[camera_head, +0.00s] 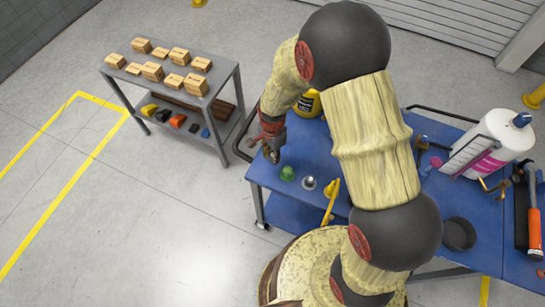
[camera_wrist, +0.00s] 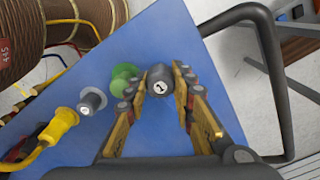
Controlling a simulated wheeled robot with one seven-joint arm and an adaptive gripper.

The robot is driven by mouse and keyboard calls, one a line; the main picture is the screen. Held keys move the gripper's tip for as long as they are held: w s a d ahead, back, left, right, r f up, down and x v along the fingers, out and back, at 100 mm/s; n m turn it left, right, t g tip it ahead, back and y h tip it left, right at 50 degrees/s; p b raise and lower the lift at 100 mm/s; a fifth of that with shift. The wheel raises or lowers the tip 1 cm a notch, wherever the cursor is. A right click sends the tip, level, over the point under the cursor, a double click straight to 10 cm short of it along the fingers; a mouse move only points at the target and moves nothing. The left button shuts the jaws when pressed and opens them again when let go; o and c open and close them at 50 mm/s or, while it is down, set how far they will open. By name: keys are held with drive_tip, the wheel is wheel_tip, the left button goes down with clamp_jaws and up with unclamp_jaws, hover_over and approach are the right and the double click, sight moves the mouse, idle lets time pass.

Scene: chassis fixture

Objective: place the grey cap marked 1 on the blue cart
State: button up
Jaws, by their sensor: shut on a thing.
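In the wrist view my gripper (camera_wrist: 161,92) is shut on a dark grey cap (camera_wrist: 160,80) with a white disc marked 1 on its end. In the head view my gripper (camera_head: 270,150) is above the left end of the blue cart (camera_head: 318,146), near its corner. The held cap is hard to make out there. The blue cart top (camera_wrist: 165,30) also lies behind the cap in the wrist view. I cannot tell whether the cap touches it.
A green piece (camera_head: 287,173), a grey-topped piece (camera_head: 309,183) and a yellow connector (camera_head: 331,188) stand close by on the cart. A black handle (camera_wrist: 270,60) rises at the cart's end. A bottle (camera_head: 490,140) stands at right. A grey shelf (camera_head: 175,72) holds boxes.

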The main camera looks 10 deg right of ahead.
sight(272, 157)
drive_tip(key=shift+w+d+f, duration=0.2)
drive_tip(key=shift+w+f, duration=0.65)
drive_tip(key=shift+f, duration=1.75)
drive_tip(key=shift+f, duration=0.15)
drive_tip(key=o, duration=0.7)
drive_tip(key=shift+o, duration=0.2)
